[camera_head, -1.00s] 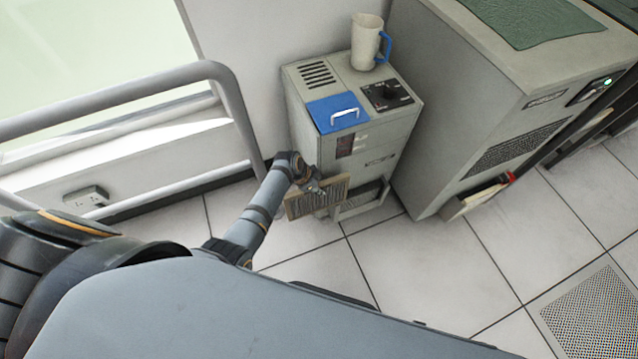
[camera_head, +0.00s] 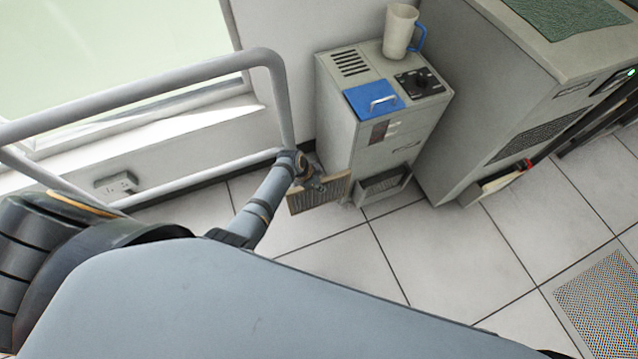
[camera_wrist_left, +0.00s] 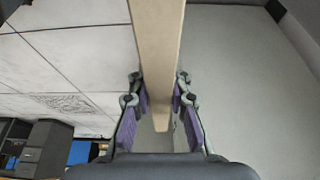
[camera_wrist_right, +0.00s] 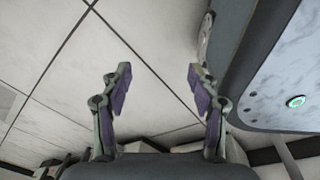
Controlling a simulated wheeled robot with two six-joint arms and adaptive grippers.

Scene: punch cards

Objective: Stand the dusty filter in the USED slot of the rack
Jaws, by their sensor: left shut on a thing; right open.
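The dusty filter (camera_head: 318,196), a flat panel with a tan frame and grey-brown pleats, hangs in my left gripper (camera_head: 314,184) to the left of the grey cabinet's lower front. In the left wrist view the tan frame edge (camera_wrist_left: 158,40) runs between the two finger pads of my left gripper (camera_wrist_left: 158,88), which are shut on it. My right gripper (camera_wrist_right: 159,72) shows only in the right wrist view, open and empty above floor tiles. I cannot make out the rack or its USED slot in any view.
The grey cabinet (camera_head: 372,150) has an open bay (camera_head: 384,184) at its bottom front and a cream jug (camera_head: 399,32) on top. A larger grey machine (camera_head: 480,110) stands right of it. A grey rail (camera_head: 130,90) runs along the left. Floor tiles (camera_head: 440,260) in front are clear.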

